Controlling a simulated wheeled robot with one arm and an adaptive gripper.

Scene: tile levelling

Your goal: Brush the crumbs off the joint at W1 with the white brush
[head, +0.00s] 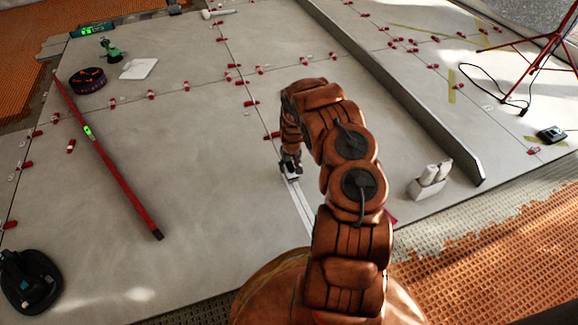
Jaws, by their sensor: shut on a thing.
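My gripper (290,162) points down at the floor tiles in the middle of the head view. It is shut on a small white thing, which looks like the white brush (291,177). The brush is at or just above the joint between two large grey tiles; I cannot tell if it touches. A pale strip (302,212) runs along this joint from the brush towards me, until my arm hides it. Red clips (271,136) stand on the same joint just beyond the gripper. Crumbs and a W1 mark are too small to make out.
A long red level (120,180) lies on the left tile. A black suction cup (28,280) is at lower left. A dark round case (88,80) and a white pad (138,69) lie farther back. A long grey bar (400,95) and a white-topped block (428,182) are on the right.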

